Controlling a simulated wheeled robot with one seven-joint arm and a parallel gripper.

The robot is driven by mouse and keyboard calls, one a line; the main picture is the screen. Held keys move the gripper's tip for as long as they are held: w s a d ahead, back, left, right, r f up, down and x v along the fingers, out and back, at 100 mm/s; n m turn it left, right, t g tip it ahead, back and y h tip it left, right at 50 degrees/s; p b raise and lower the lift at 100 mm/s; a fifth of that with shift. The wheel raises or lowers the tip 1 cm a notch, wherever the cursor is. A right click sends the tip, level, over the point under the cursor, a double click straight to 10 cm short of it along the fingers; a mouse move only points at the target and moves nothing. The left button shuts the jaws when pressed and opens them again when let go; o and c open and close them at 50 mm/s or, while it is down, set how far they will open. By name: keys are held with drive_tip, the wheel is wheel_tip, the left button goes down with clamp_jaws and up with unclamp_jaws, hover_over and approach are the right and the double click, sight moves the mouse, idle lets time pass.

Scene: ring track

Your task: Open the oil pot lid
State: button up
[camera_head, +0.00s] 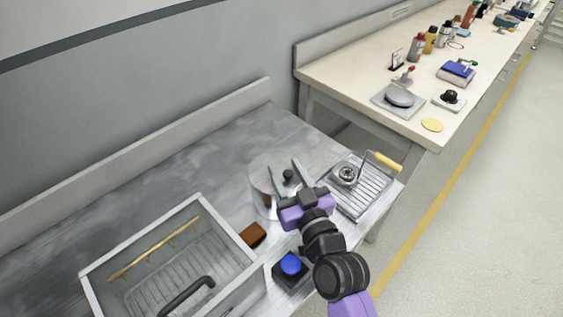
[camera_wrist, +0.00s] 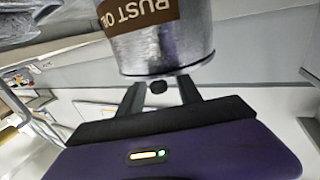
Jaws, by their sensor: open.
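The oil pot (camera_head: 262,183) is a shiny metal cylinder on the steel table, with a round lid and a small black knob (camera_head: 288,174). In the wrist view the pot (camera_wrist: 170,45) appears upside down, with a brown label reading "RUST OI". The knob (camera_wrist: 158,87) shows there between my fingers. My gripper (camera_head: 285,170) is open at the pot's top, one finger on each side of the knob, with a gap visible on both sides in the wrist view (camera_wrist: 162,88). The lid looks closed on the pot. My gripper and arm hide part of the pot.
A brown block (camera_head: 253,235) and a blue button on a black base (camera_head: 290,265) lie near my arm. A ridged metal tray (camera_head: 372,192) is right of the pot. A white bench (camera_head: 350,85) stands beyond.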

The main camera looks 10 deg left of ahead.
drive_tip(key=shift+x, duration=1.25)
clamp_jaws()
idle(0.5)
